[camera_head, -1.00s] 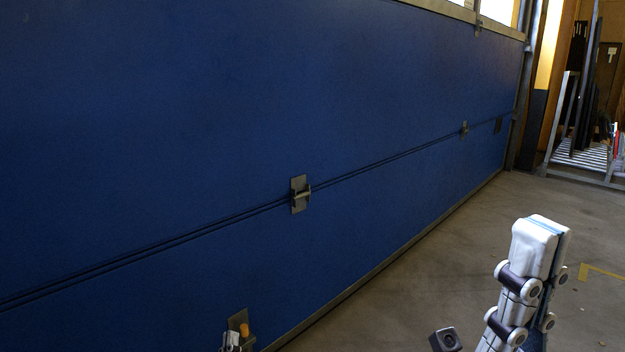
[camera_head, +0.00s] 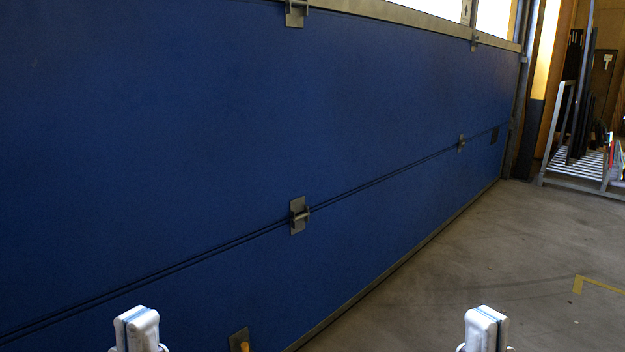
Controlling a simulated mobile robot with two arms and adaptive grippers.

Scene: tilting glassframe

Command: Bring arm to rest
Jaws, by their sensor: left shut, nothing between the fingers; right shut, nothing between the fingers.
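My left gripper (camera_head: 136,322) shows at the bottom left of the head view, in front of the lower part of a blue door. It is shut and empty. My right gripper (camera_head: 486,324) shows at the bottom right, in front of the concrete floor. It is also shut and empty. Both point upward in the picture, at about the same height and well apart. The picture's bottom edge cuts off the rest of both arms.
The large blue panel door (camera_head: 200,130) with metal hinges (camera_head: 299,215) fills the left and middle. Grey floor (camera_head: 430,280) with a yellow line (camera_head: 598,285) lies open at the right. A metal rack (camera_head: 575,165) stands at the far right.

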